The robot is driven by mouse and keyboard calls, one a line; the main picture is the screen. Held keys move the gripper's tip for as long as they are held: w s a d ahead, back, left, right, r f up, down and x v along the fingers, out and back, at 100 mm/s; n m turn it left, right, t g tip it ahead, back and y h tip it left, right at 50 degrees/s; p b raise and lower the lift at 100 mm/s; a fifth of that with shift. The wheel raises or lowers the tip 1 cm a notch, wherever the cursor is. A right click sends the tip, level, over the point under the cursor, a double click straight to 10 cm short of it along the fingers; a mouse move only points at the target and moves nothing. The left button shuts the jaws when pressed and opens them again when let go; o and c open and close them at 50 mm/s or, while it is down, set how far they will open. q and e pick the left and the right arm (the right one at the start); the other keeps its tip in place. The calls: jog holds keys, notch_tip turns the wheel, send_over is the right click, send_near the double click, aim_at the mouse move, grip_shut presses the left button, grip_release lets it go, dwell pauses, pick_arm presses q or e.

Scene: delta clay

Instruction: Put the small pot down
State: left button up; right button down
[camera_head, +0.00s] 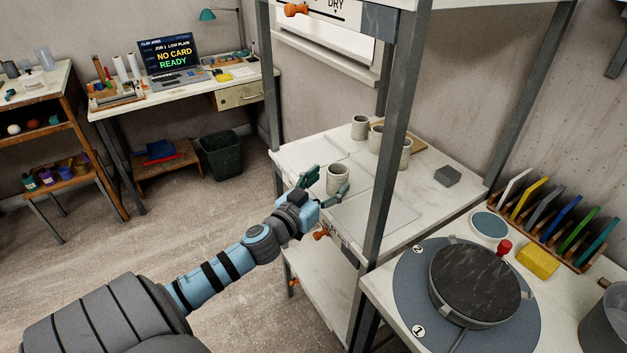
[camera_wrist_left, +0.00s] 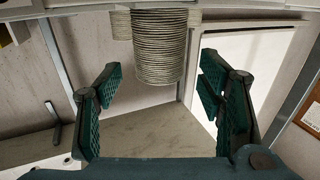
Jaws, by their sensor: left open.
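A small pale grey pot (camera_head: 337,177) stands upright on the white shelf board (camera_head: 378,215) of the metal rack. My left gripper (camera_head: 325,186) is open at the near side of this pot, one finger to its left and one near its right side. In the left wrist view, the ribbed pot (camera_wrist_left: 160,48) shows between the lines of the spread fingers (camera_wrist_left: 158,80), with a gap on both sides. The fingers do not grip it. Its depth between the fingertips is hard to tell. My right gripper is not in view.
More grey pots (camera_head: 359,128) stand behind on the same board, some by a wooden board (camera_head: 420,140). A dark grey block (camera_head: 447,175) lies at the right. A rack post (camera_head: 388,140) rises right of the pot. A turntable (camera_head: 480,283) stands on the front right table.

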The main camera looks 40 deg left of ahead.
pick_arm(q)
jog(key=s, duration=0.7)
jog(key=shift+s+d+b, duration=0.25)
jog(key=shift+d+b, duration=0.1)
jog(key=shift+d, duration=0.05)
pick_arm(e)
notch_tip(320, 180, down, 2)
pick_arm(q)
jog(key=shift+f, duration=0.1)
